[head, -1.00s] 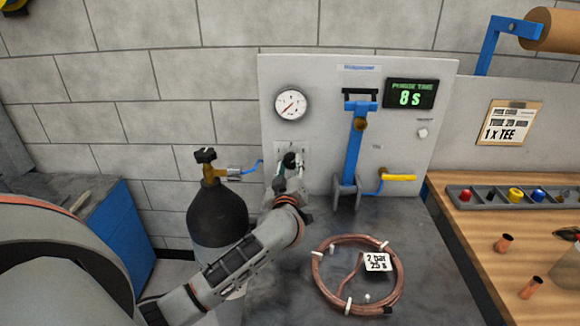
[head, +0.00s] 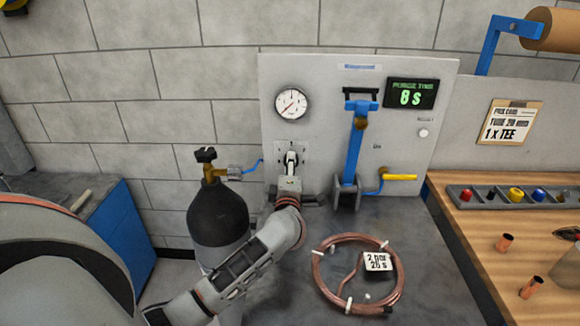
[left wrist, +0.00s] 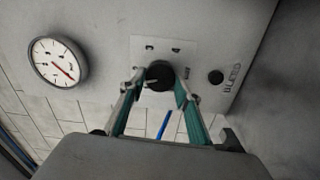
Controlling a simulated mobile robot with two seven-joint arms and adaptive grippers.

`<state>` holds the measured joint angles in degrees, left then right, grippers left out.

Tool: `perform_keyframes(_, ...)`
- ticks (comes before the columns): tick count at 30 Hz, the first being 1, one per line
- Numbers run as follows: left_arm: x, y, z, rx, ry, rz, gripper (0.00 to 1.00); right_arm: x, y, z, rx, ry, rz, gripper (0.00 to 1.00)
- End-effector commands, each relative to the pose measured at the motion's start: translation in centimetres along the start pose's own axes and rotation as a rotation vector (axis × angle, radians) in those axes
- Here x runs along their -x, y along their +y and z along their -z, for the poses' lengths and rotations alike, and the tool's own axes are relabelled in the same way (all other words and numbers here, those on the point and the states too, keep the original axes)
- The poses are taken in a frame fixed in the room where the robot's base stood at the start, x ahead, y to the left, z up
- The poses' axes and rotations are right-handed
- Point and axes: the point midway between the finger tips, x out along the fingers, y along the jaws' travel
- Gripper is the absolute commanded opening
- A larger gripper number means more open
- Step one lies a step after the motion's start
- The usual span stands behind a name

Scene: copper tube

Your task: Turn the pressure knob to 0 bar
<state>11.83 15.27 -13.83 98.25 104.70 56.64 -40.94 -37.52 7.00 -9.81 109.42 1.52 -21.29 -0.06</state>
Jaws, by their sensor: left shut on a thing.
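The black pressure knob (left wrist: 159,73) is on a pale plate with small marks on the grey panel (head: 330,80). My left gripper (head: 291,160) is at the knob and mostly hides it in the head view. In the left wrist view the green-lined fingers of the gripper (left wrist: 159,84) are on either side of the knob, shut on it. A light line shows on the knob's face. My right gripper is not in view.
A dark gas cylinder (head: 218,215) stands left of the panel. A blue lever (head: 354,150) and yellow handle (head: 400,177) are right of the knob. A copper coil (head: 321,280) with a tag lies in front. A green-lettered display (head: 410,93) is at upper right.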

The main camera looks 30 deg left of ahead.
Motion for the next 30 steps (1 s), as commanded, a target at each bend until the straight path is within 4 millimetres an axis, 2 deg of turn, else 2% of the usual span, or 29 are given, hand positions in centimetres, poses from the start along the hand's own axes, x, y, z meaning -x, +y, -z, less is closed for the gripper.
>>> perform_keyframes(20, 0.0, -0.3, -0.1, 0.643, 0.021, 0.001, 0.11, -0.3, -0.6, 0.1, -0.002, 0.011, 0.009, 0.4)
perform_keyframes(30, 0.0, -0.4, -0.2, 0.966, 0.031, 0.0, 0.11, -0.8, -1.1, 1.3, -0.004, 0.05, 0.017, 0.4)
